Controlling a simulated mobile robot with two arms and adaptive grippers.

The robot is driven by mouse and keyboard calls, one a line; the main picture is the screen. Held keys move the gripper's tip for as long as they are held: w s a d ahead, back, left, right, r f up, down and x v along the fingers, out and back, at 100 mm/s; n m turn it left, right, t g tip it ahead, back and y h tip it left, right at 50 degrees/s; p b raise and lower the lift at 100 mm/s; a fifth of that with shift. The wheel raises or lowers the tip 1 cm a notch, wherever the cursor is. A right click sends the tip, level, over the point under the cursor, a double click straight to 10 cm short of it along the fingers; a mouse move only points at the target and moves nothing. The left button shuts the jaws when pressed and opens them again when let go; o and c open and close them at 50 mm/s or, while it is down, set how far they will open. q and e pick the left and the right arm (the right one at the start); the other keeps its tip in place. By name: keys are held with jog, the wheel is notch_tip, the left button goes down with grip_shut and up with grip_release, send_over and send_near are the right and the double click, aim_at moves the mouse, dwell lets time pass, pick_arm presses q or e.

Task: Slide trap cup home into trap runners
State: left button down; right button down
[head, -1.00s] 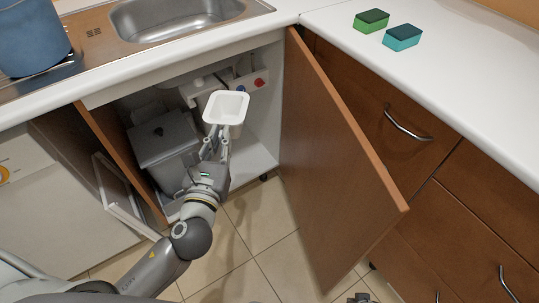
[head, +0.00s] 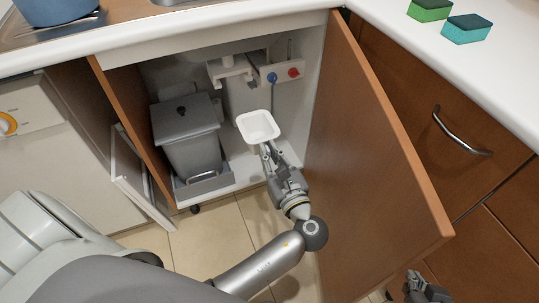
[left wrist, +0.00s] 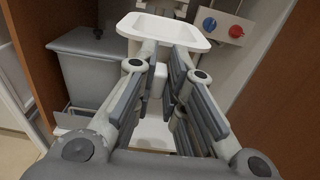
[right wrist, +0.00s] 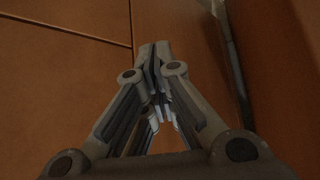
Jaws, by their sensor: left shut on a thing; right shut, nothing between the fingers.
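The white trap cup (head: 258,127) is an open, rounded rectangular cup, held upright inside the open cabinet. My left gripper (head: 266,150) is shut on its near side; in the left wrist view the cup (left wrist: 163,30) stands at the fingertips (left wrist: 162,66). The white trap runners (head: 231,70) hang under the sink, above and slightly left of the cup, with a visible gap between. They are mostly cut off in the left wrist view. My right gripper (head: 414,281) is low at the bottom right, outside the door; its fingers (right wrist: 154,58) are shut and empty.
A grey lidded bin (head: 188,135) stands left of the cup on a pull-out frame. A panel with blue and red knobs (head: 281,74) is right of the runners. The open brown door (head: 375,150) bounds the right side. Two sponges (head: 466,28) lie on the counter.

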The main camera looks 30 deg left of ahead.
aim_at(253, 123)
jog(key=shift+s+f, duration=0.1)
